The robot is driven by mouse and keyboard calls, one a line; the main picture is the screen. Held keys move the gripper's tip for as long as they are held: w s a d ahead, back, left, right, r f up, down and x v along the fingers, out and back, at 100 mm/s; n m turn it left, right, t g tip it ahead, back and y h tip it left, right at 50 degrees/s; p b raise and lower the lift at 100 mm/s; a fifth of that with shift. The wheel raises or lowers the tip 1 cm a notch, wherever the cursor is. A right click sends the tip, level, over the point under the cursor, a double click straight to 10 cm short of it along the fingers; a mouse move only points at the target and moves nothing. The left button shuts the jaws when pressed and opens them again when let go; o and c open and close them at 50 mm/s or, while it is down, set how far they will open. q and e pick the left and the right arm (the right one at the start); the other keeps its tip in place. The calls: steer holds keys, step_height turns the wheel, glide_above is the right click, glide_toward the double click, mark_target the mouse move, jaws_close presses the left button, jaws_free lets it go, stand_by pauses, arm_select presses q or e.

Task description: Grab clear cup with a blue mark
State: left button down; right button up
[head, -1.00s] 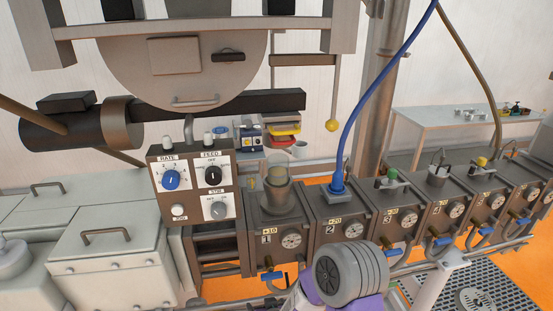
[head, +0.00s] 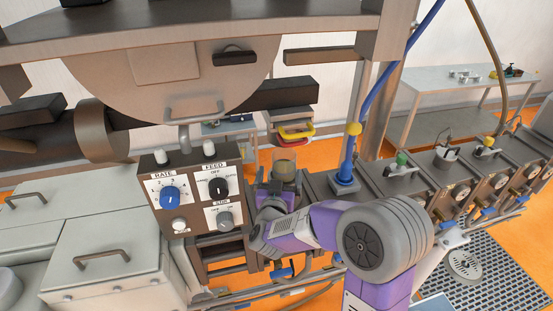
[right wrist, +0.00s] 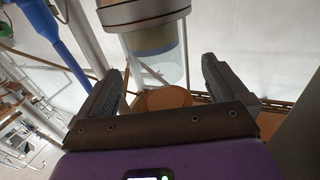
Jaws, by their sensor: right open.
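A clear cup (head: 284,168) with tan contents stands on the metal fitting of the first feeder block, beside the control box. In the right wrist view the clear cup (right wrist: 168,65) appears upside down below a grey metal collar (right wrist: 145,12), with a tan layer and a bluish band near the collar. My right gripper (head: 277,188) is at the cup's fitting in the head view, partly hidden by its own wrist. In the right wrist view its open fingers (right wrist: 162,72) stand on either side of the cup, with gaps visible. My left gripper is not in view.
The control box (head: 192,192) with knobs stands left of the cup. A blue hose (head: 375,100) rises from the neighbouring block on the right. More feeder blocks with gauges (head: 462,193) run along the right. A large grey machine frame (head: 200,28) hangs above.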

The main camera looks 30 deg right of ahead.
mark_target(285, 156)
steer(key=shift+x, duration=0.85)
steer(key=x, duration=0.1)
steer(key=p+x, duration=0.1)
steer(key=x, duration=0.3)
steer(key=shift+s+d+f+p, duration=0.2)
steer(key=shift+d+f+p, duration=0.05)
steer(key=shift+p, duration=0.1)
steer(key=shift+s, duration=0.1)
steer(key=shift+c, duration=0.6)
steer(key=c, duration=1.1)
